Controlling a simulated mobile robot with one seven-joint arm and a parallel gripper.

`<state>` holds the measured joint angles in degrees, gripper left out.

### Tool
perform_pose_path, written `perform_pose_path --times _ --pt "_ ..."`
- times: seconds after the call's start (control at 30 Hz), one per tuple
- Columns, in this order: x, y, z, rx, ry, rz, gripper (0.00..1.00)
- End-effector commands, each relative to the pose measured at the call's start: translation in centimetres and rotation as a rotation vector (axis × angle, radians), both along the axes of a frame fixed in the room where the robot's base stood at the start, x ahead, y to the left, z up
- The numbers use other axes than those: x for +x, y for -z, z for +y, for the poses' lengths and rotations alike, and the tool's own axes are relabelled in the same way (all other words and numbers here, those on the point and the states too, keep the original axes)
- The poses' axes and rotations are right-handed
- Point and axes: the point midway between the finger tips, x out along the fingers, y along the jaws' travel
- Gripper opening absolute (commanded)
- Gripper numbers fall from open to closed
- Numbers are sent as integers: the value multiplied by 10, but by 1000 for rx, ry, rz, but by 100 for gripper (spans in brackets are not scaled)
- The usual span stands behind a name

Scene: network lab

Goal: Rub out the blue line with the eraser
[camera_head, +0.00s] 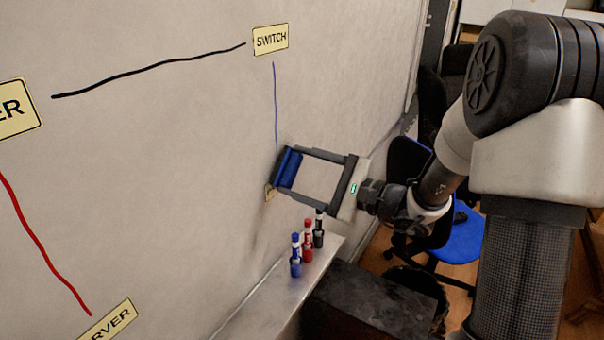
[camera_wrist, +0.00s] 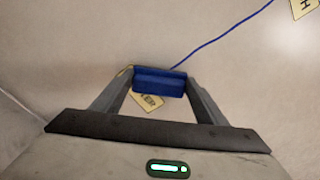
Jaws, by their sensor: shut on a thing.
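The blue line (camera_head: 275,105) runs down the wall from below the SWITCH label (camera_head: 270,39) to the eraser. It also shows in the wrist view (camera_wrist: 225,36), running up and right from the eraser. The blue eraser (camera_head: 288,168) is between the fingers of my gripper (camera_head: 289,167), which is shut on it. In the wrist view the eraser (camera_wrist: 160,80) spans the gap between both fingertips. It is at the wall by the line's lower end; I cannot tell if it touches. A small yellow label (camera_wrist: 147,101) is partly hidden behind it.
A black line (camera_head: 150,77) and a red line (camera_head: 45,245) are also on the wall. Blue, red and black bottle-like markers (camera_head: 307,242) stand on a ledge (camera_head: 270,310) below my gripper. A blue chair (camera_head: 458,238) is behind my arm.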

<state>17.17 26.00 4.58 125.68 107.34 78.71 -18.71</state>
Motion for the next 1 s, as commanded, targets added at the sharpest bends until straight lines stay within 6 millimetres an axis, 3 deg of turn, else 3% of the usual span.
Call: perform_pose_path --times 0.63,1.0 --pt "5 -3 8 1 0 -2 49" --pt "5 -34 7 0 1 -1 49"
